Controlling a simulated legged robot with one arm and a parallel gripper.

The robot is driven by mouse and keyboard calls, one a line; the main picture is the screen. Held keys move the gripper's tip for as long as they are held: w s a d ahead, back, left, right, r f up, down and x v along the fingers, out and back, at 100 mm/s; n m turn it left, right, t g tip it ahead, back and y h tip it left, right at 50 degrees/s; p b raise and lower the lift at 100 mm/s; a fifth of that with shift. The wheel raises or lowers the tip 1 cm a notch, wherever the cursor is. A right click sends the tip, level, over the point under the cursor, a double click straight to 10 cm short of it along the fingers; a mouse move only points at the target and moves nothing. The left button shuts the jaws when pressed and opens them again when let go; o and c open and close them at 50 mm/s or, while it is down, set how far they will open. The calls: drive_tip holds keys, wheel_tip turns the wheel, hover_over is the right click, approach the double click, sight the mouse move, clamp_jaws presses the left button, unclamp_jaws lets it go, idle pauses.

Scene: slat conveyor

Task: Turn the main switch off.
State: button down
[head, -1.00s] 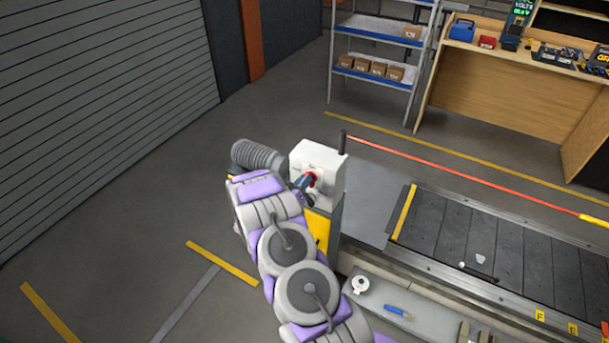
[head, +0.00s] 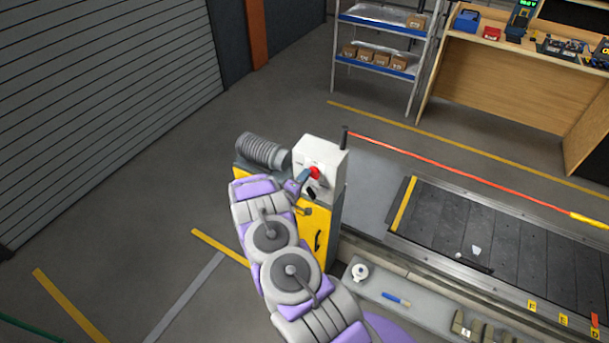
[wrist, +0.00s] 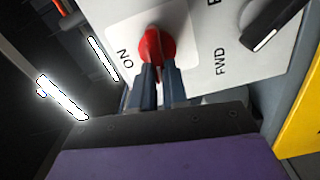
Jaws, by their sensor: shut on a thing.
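The main switch is a red rotary knob (wrist: 157,44) on the white control box (head: 332,158). In the wrist view the label "NO" stands to the lower left of the knob. My gripper (wrist: 157,72) is shut on the red knob, one finger on each side of its grip. In the head view the knob (head: 315,172) shows at the tip of my arm, with my gripper (head: 305,176) against it. The fingers hide part of the knob's lower side and any marking there.
A black selector knob (wrist: 270,22) marked "FWD" sits to the right on the same panel. A grey ribbed motor (head: 262,151) is left of the box. The slat conveyor (head: 470,240) runs right. A ledge (head: 375,292) holds tape and a blue marker.

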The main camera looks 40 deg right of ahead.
drive_tip(key=shift+w+a+f+n, duration=0.15)
drive_tip(key=shift+w+n, duration=0.1)
drive_tip(key=shift+n, duration=0.55)
drive_tip(key=c, duration=1.1)
unclamp_jaws()
drive_tip(key=shift+f, duration=0.2)
drive_tip(key=shift+c, duration=0.2)
drive_tip(key=v, duration=1.7)
drive_tip(key=shift+s+a+b, duration=0.2)
drive_tip(key=shift+b, duration=0.25)
